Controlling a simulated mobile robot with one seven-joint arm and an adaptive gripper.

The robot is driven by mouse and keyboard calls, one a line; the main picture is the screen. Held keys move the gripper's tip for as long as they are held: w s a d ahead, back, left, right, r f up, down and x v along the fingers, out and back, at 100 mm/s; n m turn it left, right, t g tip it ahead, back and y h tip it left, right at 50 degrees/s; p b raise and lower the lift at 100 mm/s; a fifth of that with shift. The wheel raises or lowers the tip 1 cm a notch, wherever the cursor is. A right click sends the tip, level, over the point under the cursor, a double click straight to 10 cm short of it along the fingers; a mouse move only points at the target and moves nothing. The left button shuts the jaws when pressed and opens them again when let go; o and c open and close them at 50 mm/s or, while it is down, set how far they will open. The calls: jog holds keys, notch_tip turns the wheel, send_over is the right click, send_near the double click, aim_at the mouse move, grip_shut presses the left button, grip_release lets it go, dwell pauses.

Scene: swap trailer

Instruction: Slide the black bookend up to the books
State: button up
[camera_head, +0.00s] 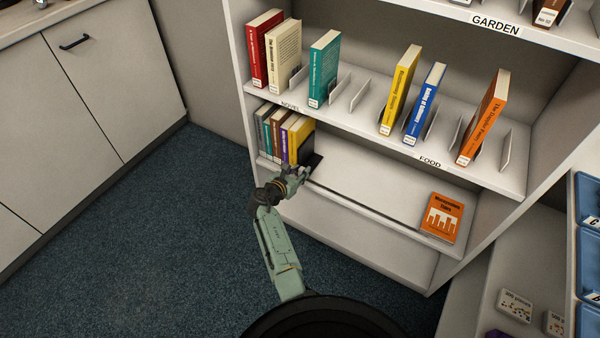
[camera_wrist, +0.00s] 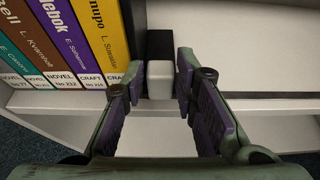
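The books (camera_head: 283,135) stand upright at the shelf's left, a yellow book (camera_wrist: 98,35) nearest the bookend. The bookend's dark side is close beside it; I cannot tell whether they touch. My gripper (camera_head: 303,174) is at the shelf's front edge. In the wrist view its fingers (camera_wrist: 159,84) are apart, one on each side of the block, with narrow gaps.
An orange book (camera_head: 441,218) lies flat at the right of the same shelf (camera_head: 372,190), with bare surface between. The shelf above (camera_head: 350,118) carries upright books and thin dividers. Blue bins (camera_head: 588,195) stand at the far right. White cabinets (camera_head: 85,95) stand at left.

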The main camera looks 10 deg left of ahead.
jog(key=shift+o, duration=1.4)
jog(key=shift+d, duration=0.1)
jog(key=s+d+p, duration=0.2)
jog(key=s+d, duration=0.1)
jog(key=d, duration=0.5)
jog(key=s+d+p, duration=0.2)
jog(key=d, duration=0.5)
jog(key=v, duration=1.1)
jog(key=w+a+r+m+t+y, duration=0.2)
jog(key=w+a+r, duration=0.1)
jog(key=a+r, duration=0.4)
jog(key=w+a+r+m+t+y, duration=0.15)
jog(key=w+a+r, duration=0.25)
jog(key=r, duration=0.4)
jog(key=s+a+r+m+t+y, duration=0.1)
jog(key=a+r+m+y, duration=0.1)
jog(key=a+r, duration=0.4)
jog(key=s+a+r+m+t+y, duration=0.1)
jog(key=a+r+y, duration=0.4)
jog(key=r, duration=0.7)
jog(key=shift+a+r+m, duration=0.4)
jog(key=shift+a+m, duration=0.45)
jog(key=shift+a, duration=0.1)
jog(key=shift+f, duration=0.15)
